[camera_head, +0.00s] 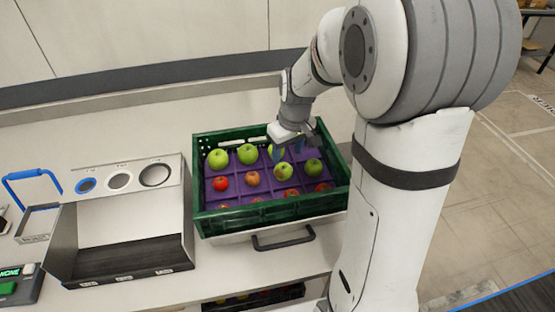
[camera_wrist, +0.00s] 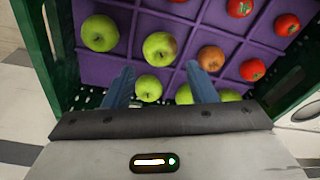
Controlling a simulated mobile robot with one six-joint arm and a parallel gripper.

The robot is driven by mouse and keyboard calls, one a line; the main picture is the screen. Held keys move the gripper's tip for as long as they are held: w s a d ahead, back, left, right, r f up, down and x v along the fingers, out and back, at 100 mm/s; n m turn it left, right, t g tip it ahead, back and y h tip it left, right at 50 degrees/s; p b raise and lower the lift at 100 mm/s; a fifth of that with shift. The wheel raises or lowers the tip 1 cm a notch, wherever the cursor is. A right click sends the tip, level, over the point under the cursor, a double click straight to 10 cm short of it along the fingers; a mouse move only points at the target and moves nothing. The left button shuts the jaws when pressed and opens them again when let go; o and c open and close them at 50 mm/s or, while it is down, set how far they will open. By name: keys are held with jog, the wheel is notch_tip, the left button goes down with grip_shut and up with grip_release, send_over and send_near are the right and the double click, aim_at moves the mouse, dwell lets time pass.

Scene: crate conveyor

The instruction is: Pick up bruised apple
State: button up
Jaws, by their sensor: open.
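My gripper (camera_head: 290,150) is open and empty above the far side of the green crate (camera_head: 270,216). In the wrist view its blue fingers (camera_wrist: 162,76) stand apart. A green apple with a brownish patch (camera_wrist: 160,47) lies just beyond the fingertips; it also shows in the head view (camera_head: 284,172). The patch suggests the bruised apple, though it is small in view. A plain green apple (camera_wrist: 148,88) shows between the fingers. Another green apple (camera_wrist: 100,33) lies to the left. A brownish-orange fruit (camera_wrist: 211,58) lies right of the patched apple.
The purple divided insert (camera_head: 236,185) also holds red fruit (camera_head: 220,183). The crate walls stand close around the fruit. A grey open bin (camera_head: 120,278) stands left of the crate. A lower crate with fruit (camera_head: 253,299) shows partly below. The white counter behind is clear.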

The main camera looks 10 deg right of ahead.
aim_at(284, 167)
jog(key=shift+w+f, duration=0.25)
jog(key=shift+f, duration=0.05)
jog(key=shift+w+a+f+p, duration=0.15)
jog(key=shift+f+p, duration=0.2)
jog(key=shift+f, duration=0.9)
jog(key=shift+w+f+p, duration=0.2)
jog(key=shift+f+p, duration=0.15)
jog(key=shift+f, duration=0.9)
jog(key=shift+w+a+f+p, duration=0.15)
jog(key=shift+f+p, duration=0.2)
jog(key=shift+f, duration=0.9)
jog(key=shift+c, duration=0.5)
jog(key=c, duration=0.5)
jog(key=shift+c, duration=0.2)
